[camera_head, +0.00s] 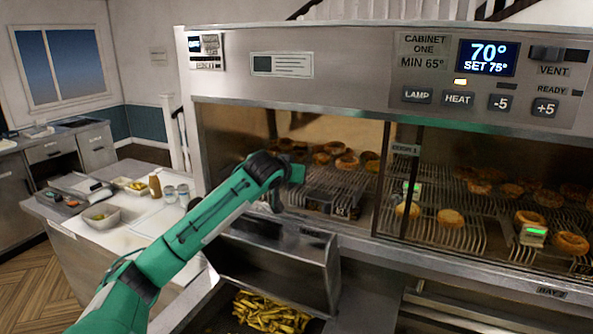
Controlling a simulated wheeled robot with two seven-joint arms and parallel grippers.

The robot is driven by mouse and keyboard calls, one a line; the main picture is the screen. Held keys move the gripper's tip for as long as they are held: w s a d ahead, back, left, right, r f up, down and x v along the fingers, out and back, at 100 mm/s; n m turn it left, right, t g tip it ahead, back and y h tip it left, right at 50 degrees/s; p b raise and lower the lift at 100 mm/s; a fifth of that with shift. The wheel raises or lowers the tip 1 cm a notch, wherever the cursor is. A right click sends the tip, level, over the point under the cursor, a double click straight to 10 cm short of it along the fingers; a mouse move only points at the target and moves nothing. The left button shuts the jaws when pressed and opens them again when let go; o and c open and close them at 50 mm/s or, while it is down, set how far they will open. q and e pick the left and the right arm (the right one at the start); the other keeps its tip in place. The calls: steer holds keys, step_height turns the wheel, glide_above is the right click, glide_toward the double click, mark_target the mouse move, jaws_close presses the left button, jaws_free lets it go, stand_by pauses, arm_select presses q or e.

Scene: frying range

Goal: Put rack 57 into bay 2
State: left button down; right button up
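The heated cabinet reads 70° on its display, set 75°. A label that looks like BAY 2 (551,292) sits on its lower front edge at the right. Inside, wire racks (460,234) carry round baked pieces. Small green-lit tags (534,233) stand on the racks at the right; their numbers are too small to read, so I cannot tell which is rack 57. My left arm reaches up from the lower left, its gripper (282,184) at the left cabinet opening. The wrist hides the fingers and anything in them. My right gripper is out of view.
A sliding glass door (393,182) with a door label divides the cabinet front. A steel box-like housing (285,262) and a bin of fries (268,313) lie below my arm. A counter (120,237) with bowls and cups stands at the left.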

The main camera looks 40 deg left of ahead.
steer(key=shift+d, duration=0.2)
arm_select(q)
steer(key=shift+f, duration=0.55)
steer(key=c, duration=1.5)
jaws_free()
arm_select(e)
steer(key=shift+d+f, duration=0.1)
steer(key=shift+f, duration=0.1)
